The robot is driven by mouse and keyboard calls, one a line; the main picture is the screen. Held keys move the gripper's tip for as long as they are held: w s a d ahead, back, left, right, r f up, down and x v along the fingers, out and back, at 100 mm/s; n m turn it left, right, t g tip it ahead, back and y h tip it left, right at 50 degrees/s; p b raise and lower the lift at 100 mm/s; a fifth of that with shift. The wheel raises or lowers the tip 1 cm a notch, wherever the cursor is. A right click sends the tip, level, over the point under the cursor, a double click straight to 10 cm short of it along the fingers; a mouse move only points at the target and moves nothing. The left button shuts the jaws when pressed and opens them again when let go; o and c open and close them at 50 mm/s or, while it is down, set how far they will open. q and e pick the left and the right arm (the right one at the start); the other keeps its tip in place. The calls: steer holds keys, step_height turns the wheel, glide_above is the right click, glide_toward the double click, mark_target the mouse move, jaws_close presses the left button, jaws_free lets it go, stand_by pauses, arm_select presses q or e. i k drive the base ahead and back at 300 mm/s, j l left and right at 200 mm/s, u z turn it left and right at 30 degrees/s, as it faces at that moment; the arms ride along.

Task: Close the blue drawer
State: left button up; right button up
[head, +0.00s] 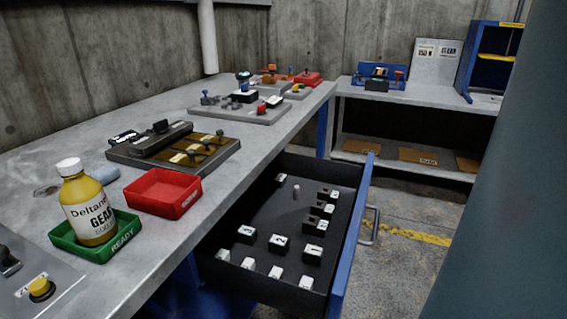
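The blue drawer (353,236) stands open, pulled out to the right from under the grey workbench. Its blue front panel has a metal handle (371,226) on the outer face. The black interior holds several small black and white labelled blocks (280,242) and a small peg. Neither gripper shows in the head view, so I cannot see their state or where they are relative to the drawer.
The workbench (265,140) carries a yellow bottle (88,205) in a green tray (124,243), a red tray (163,192) and several fixtures. A lower shelf unit (405,152) stands behind. A large dark column (500,200) fills the right side. Floor (400,258) right of the drawer is clear.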

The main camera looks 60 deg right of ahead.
mark_target(271, 210)
steer(key=k+l+z, duration=0.1)
steer(key=z, duration=2.05)
